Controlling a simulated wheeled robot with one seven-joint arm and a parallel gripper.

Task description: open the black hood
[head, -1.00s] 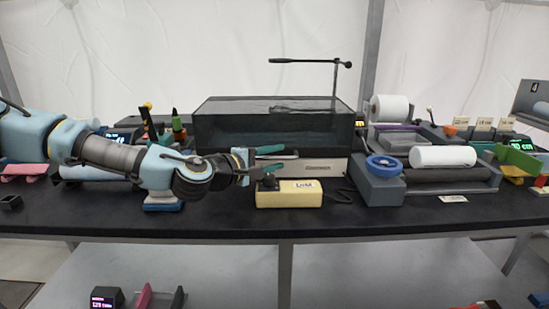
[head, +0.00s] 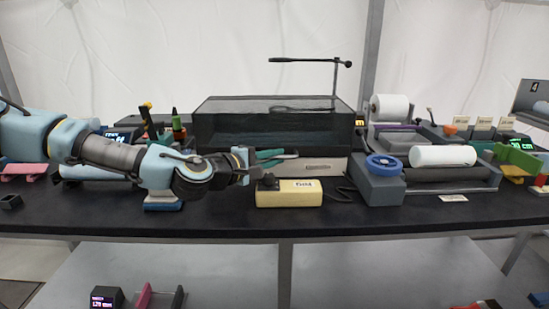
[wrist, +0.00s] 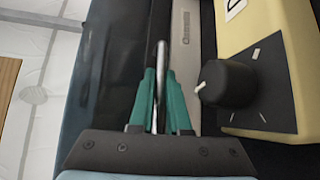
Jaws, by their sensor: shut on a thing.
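The black hood (head: 270,122) is a dark see-through box sitting low on a machine with a pale front strip (head: 320,168), and it looks closed. My gripper (head: 288,157) is in front of the hood's lower edge. Its teal fingers are close together. In the wrist view the fingers (wrist: 162,88) are shut on a thin silver handle bar (wrist: 161,58) in front of the dark hood (wrist: 115,70). Where the bar joins the hood is hidden.
A cream box (head: 290,194) with a black dial (wrist: 230,83) sits just in front of the machine, close to my gripper. A grey roller unit with a blue wheel (head: 384,165) stands to the right. A thin black arm (head: 310,60) rises behind the hood.

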